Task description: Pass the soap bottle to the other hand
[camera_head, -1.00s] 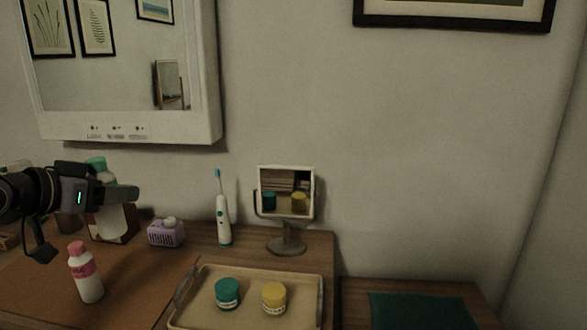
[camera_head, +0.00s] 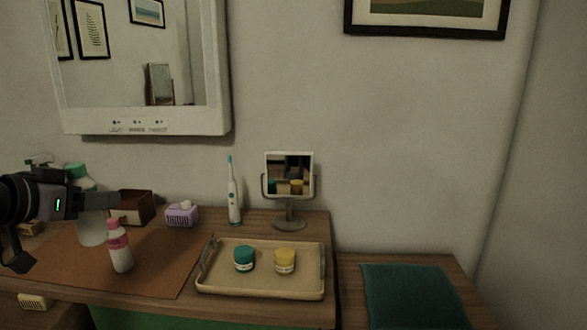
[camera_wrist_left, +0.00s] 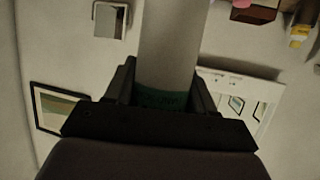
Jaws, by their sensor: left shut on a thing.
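The soap bottle is white with a green top; its body (camera_head: 90,231) shows at the left of the head view, below my left gripper (camera_head: 98,201). My left gripper is shut on it, and the jaw hides part of its upper body. In the left wrist view the bottle (camera_wrist_left: 170,45) stands between the two fingers (camera_wrist_left: 165,90), with a teal band near the jaws. It appears roughly upright in the head view. I cannot tell its exact height above the counter. My right gripper is in neither view.
A pink-capped bottle (camera_head: 120,250) stands on the brown mat (camera_head: 165,262). A tray (camera_head: 262,291) holds a teal jar and a yellow jar. A brown box (camera_head: 132,208), purple box (camera_head: 182,216), toothbrush (camera_head: 234,198) and small mirror (camera_head: 289,177) line the back. A green cloth (camera_head: 408,298) lies right.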

